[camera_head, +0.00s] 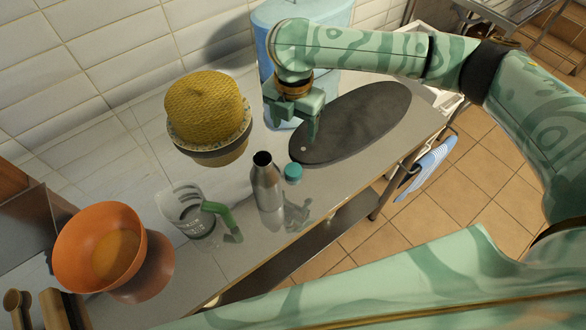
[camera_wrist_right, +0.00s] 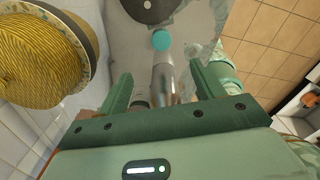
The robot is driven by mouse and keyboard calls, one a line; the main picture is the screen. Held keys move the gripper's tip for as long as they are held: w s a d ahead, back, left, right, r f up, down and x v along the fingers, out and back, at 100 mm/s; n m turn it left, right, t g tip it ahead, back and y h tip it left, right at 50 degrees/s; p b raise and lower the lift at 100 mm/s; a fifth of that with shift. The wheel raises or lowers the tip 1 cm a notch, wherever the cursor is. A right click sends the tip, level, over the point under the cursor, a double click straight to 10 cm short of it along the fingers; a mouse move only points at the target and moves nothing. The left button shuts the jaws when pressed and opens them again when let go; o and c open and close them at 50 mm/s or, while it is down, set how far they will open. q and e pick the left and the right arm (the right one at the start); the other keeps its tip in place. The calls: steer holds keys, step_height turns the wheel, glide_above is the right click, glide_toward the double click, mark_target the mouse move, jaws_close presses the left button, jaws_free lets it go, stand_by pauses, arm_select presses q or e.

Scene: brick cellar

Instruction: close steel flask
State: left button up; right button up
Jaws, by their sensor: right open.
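The steel flask (camera_head: 267,186) stands upright on the steel counter, its dark mouth uncovered. A small teal cap (camera_head: 293,172) sits on the counter just right of it. My right gripper (camera_head: 293,122) is open and empty above the counter, behind the flask and cap and apart from both. In the right wrist view, the flask (camera_wrist_right: 163,82) appears in line between the open fingers (camera_wrist_right: 159,88), with the teal cap (camera_wrist_right: 161,41) beyond it. The flask's lower end is partly hidden there by the gripper. My left gripper is not in view.
A clear jug with a green handle (camera_head: 226,221) stands left of the flask. Farther left is an orange bowl (camera_head: 75,252). A patterned bowl with a yellow woven dome (camera_head: 203,105) stands behind. A dark oval board (camera_head: 355,122) and a blue container (camera_head: 262,50) are near my right gripper.

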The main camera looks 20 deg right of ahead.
steer(key=b, duration=0.4)
glide_above(293, 169)
step_height(293, 169, down, 11)
steer(key=shift+w+d+f, duration=0.1)
steer(key=shift+w, duration=0.05)
steer(key=f+b, duration=0.2)
steer(key=f, duration=0.3)
steer(key=shift+s+f, duration=0.15)
steer(key=shift+s, duration=0.05)
steer(key=shift+c, duration=0.4)
steer(key=c, duration=1)
